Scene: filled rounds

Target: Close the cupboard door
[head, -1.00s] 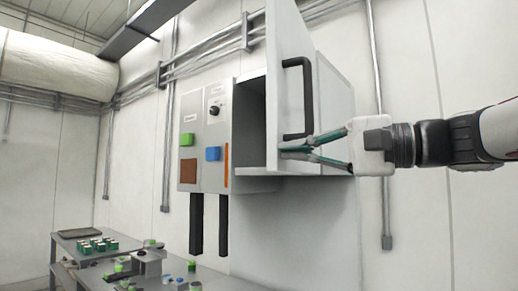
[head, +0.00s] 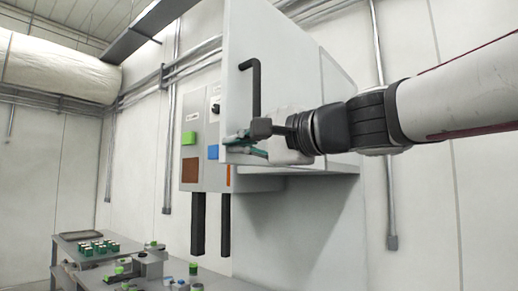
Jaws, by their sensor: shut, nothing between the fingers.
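The cupboard (head: 338,115) is a light grey box on the wall, seen in the head view. Its flat door (head: 285,75) is hinged on the right side and stands ajar, with its free left edge out from the box. The door hides the inside of the cupboard. A black bar handle (head: 257,90) is on the door's outer face. My gripper (head: 237,146) is shut and empty, with green fingers at the lower left part of the door, below the handle. It looks close to the door face, but I cannot tell whether it touches.
Grey control boxes (head: 193,140) with coloured buttons are on the wall just left of the door. A low bench (head: 75,245) with green-topped parts stands at lower left. A vertical conduit (head: 391,190) runs down the wall at right.

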